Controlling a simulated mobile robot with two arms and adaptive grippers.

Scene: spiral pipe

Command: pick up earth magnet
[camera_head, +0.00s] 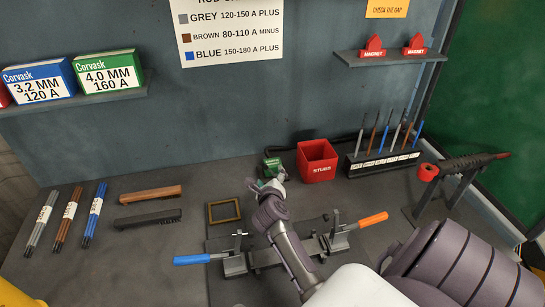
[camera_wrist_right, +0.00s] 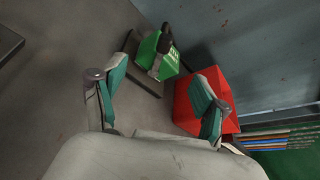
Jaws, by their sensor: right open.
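A small green block with a dark top, which looks like the earth magnet (camera_head: 272,166), stands on the bench left of the red stubs bin. Two red pieces labelled magnet (camera_head: 374,47) sit on the right wall shelf. My left gripper is out of view.
The red stubs bin (camera_head: 317,160) stands close right of the block; it also shows beside a right finger (camera_wrist_right: 188,106). A rod rack (camera_head: 383,162) stands farther right. A clamp fixture (camera_head: 235,264) lies below my right arm.

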